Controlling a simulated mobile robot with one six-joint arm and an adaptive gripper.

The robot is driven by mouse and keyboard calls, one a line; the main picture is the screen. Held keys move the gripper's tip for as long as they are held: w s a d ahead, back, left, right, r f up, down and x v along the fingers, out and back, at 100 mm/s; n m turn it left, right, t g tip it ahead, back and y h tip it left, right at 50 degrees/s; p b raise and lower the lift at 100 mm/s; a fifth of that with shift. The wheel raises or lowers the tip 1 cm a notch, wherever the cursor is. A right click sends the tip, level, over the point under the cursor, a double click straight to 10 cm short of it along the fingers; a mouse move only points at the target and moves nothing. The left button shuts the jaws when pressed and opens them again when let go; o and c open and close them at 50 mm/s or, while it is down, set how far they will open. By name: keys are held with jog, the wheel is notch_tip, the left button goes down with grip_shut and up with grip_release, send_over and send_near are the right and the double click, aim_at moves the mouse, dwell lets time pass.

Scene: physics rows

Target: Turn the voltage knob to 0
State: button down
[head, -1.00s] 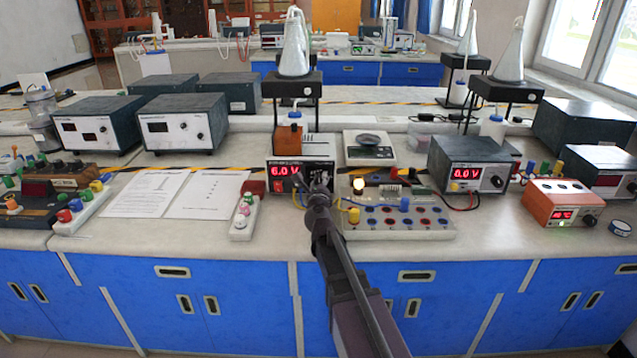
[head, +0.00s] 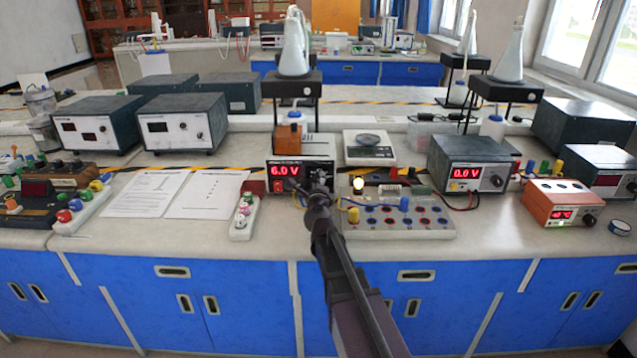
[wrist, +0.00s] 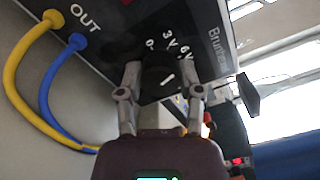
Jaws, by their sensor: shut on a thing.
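The power supply (head: 285,185) stands on the bench in the head view, with its red display (head: 285,170) reading 6.0 V. Its dark voltage knob (wrist: 158,82) shows in the wrist view, with a white pointer line. The marks 0, 3V and 6V lie around the knob, and the pointer slants towards the 6V side. My gripper (wrist: 164,86) is shut on the knob, one finger on each side. In the head view my gripper (head: 320,186) is in front of the supply's right part and hides the knob.
Yellow and blue cables (wrist: 28,65) loop from the OUT sockets, left of my gripper in the wrist view. A lit lamp (head: 358,184) and a socket board (head: 400,222) stand right of the supply. A white switch strip (head: 244,217) stands to its left.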

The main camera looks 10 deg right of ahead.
jog(key=n, duration=1.2)
jog(key=shift+f, duration=0.1)
jog(key=shift+n, duration=0.3)
jog(key=shift+c, duration=1.3)
grip_release()
jog(key=shift+d, duration=0.1)
jog(key=v, duration=1.2)
